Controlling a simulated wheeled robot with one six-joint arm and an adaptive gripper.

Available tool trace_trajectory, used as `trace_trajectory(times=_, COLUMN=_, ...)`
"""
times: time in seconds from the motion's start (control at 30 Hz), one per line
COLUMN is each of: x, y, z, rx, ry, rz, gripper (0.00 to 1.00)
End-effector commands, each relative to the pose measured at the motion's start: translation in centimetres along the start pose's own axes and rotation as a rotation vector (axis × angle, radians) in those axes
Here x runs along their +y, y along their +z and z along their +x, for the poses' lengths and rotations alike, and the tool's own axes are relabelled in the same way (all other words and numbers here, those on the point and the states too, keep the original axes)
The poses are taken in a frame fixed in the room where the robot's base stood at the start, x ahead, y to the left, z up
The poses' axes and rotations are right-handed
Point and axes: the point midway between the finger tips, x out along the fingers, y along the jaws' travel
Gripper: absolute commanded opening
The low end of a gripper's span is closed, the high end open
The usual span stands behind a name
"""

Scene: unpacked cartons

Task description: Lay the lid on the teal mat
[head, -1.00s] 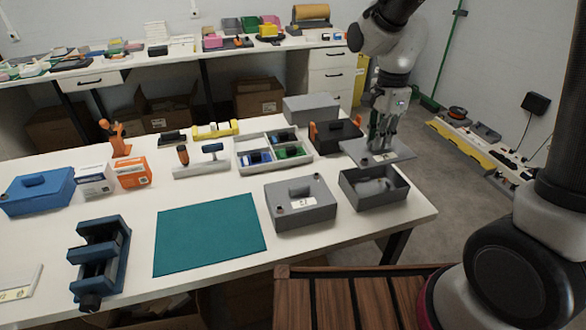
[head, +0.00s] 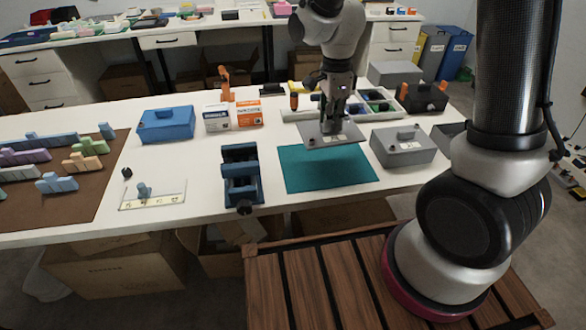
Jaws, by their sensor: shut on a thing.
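My gripper (head: 332,122) is shut on the grey lid (head: 347,134), a flat rectangular plate held about level with a small pale label near its front edge. The teal mat (head: 325,172) lies flat and bare on the white table, in front of the lid. In the head view the lid overlaps the mat's back edge and seems raised above the table; its exact height is hard to tell. The fingertips and the lid's handle are hard to make out.
A closed grey box (head: 403,152) stands just right of the mat, and a blue vise (head: 242,178) just left. An open grey box (head: 447,137) is partly hidden by my arm.

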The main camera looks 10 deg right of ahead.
Motion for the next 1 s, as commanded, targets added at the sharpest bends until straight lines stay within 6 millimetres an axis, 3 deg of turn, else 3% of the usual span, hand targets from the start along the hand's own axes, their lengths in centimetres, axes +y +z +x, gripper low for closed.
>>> trace_trajectory(times=0.7, x=-0.2, y=0.1, z=9.7, rx=-0.003, ry=-0.007, rz=0.046, gripper=0.0)
trace_trajectory(times=1.0, x=-0.3, y=0.1, z=10.0, rx=-0.004, ry=-0.01, rz=0.046, gripper=0.0)
